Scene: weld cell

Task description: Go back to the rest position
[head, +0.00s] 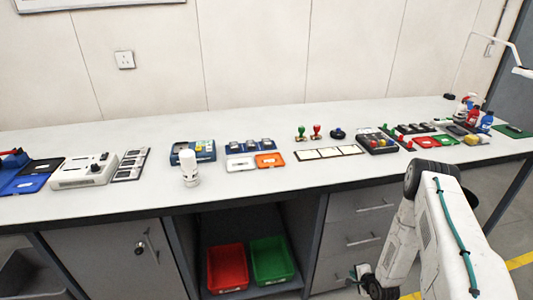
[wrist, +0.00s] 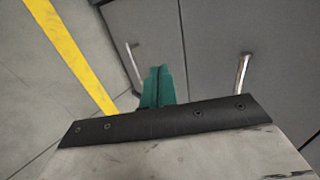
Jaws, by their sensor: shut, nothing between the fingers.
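My gripper (wrist: 158,84) shows in the wrist view as two green fingers pressed together, with nothing between them. In the head view my arm folds down in front of the bench at the right. The gripper is apart from everything on the bench.
The bench (head: 95,208) carries stamps, trays and bottles. A red bin (head: 228,285) and a green bin (head: 272,260) stand on the shelf below. Drawer handles (wrist: 243,72) stick out near the gripper. A yellow floor line (wrist: 75,58) runs past at left.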

